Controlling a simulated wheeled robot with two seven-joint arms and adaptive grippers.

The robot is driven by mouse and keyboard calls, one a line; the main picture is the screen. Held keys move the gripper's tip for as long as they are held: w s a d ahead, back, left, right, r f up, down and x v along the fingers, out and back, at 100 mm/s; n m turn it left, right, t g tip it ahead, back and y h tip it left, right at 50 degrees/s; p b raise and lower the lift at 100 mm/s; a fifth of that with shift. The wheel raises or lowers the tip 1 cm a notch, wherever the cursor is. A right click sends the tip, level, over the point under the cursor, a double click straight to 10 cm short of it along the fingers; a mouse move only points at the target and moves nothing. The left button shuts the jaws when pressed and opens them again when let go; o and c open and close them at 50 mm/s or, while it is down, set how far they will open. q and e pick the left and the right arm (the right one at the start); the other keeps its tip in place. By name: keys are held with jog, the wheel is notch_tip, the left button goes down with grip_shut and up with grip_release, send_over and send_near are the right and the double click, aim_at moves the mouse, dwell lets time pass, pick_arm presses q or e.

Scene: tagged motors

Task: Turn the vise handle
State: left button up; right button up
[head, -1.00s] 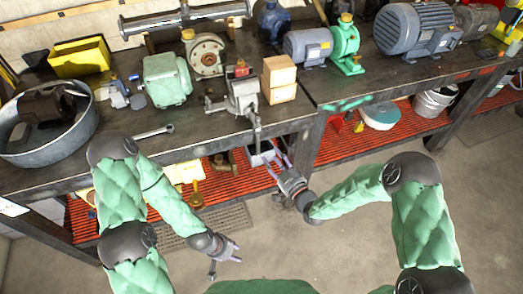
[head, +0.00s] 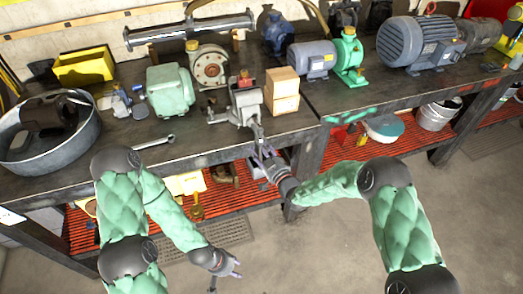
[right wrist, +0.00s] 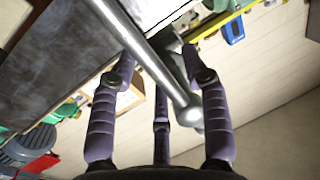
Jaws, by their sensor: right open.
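The grey vise (head: 245,103) stands at the front edge of the workbench, with its handle (head: 258,133) reaching out over the edge. In the right wrist view the handle is a metal bar (right wrist: 150,55) with a rounded end, running diagonally between the fingers. My right gripper (head: 264,155) is at the lower end of the handle. Its fingers (right wrist: 158,75) are open on either side of the bar; contact cannot be told. My left gripper (head: 226,274) hangs low in front of the bench, away from the vise, fingers spread and empty.
Wooden blocks (head: 281,90) stand right of the vise, and a green motor (head: 170,90) stands to its left. A wrench (head: 155,142) lies near the bench edge. A red slatted lower shelf (head: 255,195) holds several items. The floor in front is clear.

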jog(key=shift+c, duration=0.3)
grip_shut()
